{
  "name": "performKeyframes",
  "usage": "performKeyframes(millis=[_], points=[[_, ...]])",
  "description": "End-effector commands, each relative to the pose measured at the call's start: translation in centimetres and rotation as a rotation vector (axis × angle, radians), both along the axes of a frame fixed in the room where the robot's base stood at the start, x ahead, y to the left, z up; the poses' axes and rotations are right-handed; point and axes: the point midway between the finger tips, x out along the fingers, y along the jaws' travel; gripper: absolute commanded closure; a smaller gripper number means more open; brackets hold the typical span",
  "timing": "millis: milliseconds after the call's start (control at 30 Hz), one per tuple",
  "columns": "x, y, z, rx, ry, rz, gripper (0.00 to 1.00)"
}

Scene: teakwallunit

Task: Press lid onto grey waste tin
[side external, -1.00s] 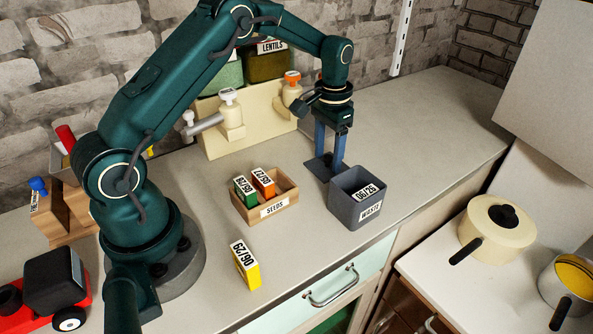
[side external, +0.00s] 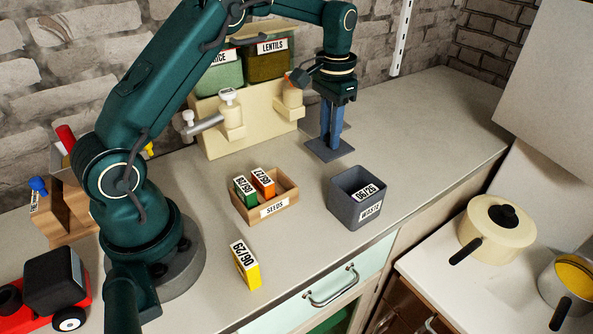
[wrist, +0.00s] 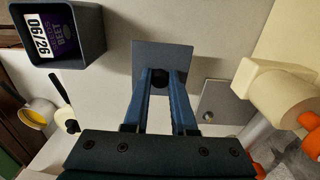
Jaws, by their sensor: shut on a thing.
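The grey waste tin (side external: 346,211) stands open on the counter, its front labelled WASTE. A packet marked 06/26 (side external: 366,193) is inside it; in the wrist view the packet (wrist: 56,36) reads BEET and the tin (wrist: 88,60) is at top left. My gripper (side external: 331,141) is shut on the black knob (wrist: 160,78) of the flat square grey lid (wrist: 165,52). The lid (side external: 340,153) is level, behind the tin and apart from it. Its height above the counter is hard to tell.
A SEEDS tray (side external: 277,209) with green and orange packets is left of the tin. A yellow packet (side external: 245,265) stands in front. The cream dispenser unit (side external: 216,142) is close behind-left.

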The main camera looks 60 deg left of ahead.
Motion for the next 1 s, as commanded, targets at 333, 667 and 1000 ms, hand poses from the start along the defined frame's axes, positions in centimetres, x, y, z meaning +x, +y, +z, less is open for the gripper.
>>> performKeyframes(millis=[333,667,1000], points=[[0.0,0.0,4.4,-0.001,0.003,0.027,1.0],[-1.9,-6.0,6.8,0.0,0.03,0.14,1.0],[-3.8,-12.5,9.0,0.0,0.003,0.036,1.0]])
